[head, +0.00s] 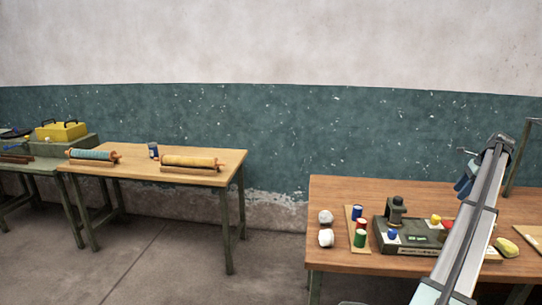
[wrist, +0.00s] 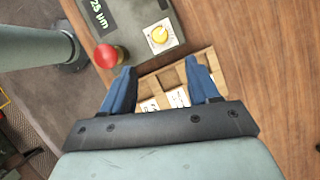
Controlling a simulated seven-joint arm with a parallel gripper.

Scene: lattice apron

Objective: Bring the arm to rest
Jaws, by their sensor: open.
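My gripper (wrist: 160,64) has two blue fingers, spread apart with nothing held between them. In the wrist view it hangs over a wooden tray (wrist: 205,56) with dividers and white cards, beside a grey device (wrist: 140,18). In the head view my gripper (head: 463,186) shows as a blue shape above the right part of the right-hand table (head: 335,195). My arm reaches up from the bottom right in front of that table and hides part of it.
The grey device (head: 414,246) carries a red button (wrist: 108,55) and a yellow knob (wrist: 159,35). Another table (head: 230,163) holds two rollers. Open floor lies between the tables.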

